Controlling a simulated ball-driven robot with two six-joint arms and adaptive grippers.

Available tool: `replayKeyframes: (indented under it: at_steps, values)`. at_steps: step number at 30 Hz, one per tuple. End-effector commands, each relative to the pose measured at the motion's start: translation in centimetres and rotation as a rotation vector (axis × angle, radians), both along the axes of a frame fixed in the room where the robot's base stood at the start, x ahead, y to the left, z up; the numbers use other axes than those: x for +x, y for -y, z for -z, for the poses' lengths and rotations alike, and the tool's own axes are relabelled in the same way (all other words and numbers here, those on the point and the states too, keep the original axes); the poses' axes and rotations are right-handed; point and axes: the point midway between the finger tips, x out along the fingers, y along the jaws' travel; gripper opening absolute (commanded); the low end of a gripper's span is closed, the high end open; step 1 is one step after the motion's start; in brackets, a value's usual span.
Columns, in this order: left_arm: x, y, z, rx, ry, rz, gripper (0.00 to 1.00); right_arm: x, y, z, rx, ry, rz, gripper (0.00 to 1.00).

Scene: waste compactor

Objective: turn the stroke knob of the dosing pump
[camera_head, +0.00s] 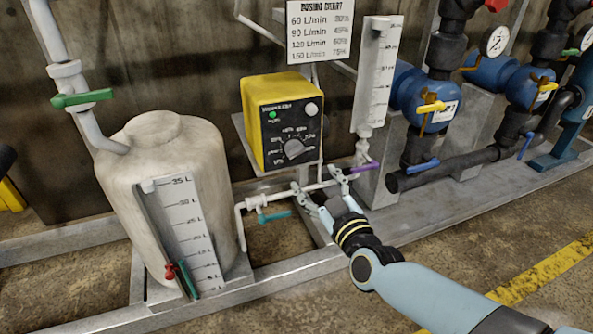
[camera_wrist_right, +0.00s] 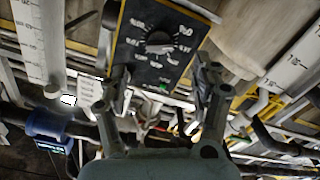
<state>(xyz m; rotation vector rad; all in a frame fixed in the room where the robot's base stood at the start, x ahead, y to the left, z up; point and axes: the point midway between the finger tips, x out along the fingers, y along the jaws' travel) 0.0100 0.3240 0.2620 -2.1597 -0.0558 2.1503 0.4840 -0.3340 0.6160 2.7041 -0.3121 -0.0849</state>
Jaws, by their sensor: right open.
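The dosing pump (camera_head: 262,105) is a yellow box with a black front panel, mounted on a bracket. Its stroke knob (camera_head: 293,148) is a grey dial low on the panel, ringed by printed marks. In the right wrist view the knob (camera_wrist_right: 158,42) shows upside down with its panel (camera_wrist_right: 150,68). My right gripper (camera_head: 318,180) is open and empty, below and in front of the pump, apart from the knob. Its two fingers (camera_wrist_right: 163,75) stand either side of the panel in the wrist view, with the knob between and beyond them. My left gripper is not in view.
A thin pipe with a teal-handled valve (camera_head: 273,216) and a purple-handled valve (camera_head: 362,167) runs close by my right gripper. A white tank (camera_head: 165,160) stands left.

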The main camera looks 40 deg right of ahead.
Motion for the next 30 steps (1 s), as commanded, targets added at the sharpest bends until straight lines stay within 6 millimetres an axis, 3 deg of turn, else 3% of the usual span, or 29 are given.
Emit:
replayKeyframes:
  at_steps: [14, 16, 21, 30]
  values:
    - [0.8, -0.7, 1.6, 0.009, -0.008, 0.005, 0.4, 8.2, 2.0, -0.4, -0.006, 0.014, 0.004, 0.65]
    - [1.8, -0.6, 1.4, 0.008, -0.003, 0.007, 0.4, 9.1, 2.2, -0.4, -0.007, 0.012, 0.004, 0.65]
    - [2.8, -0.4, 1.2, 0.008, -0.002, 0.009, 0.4, 10.3, 2.5, -0.5, -0.006, 0.013, 0.004, 0.65]
    - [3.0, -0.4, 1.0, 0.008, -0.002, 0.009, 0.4, 10.4, 2.5, -0.6, -0.006, 0.011, 0.003, 0.63]
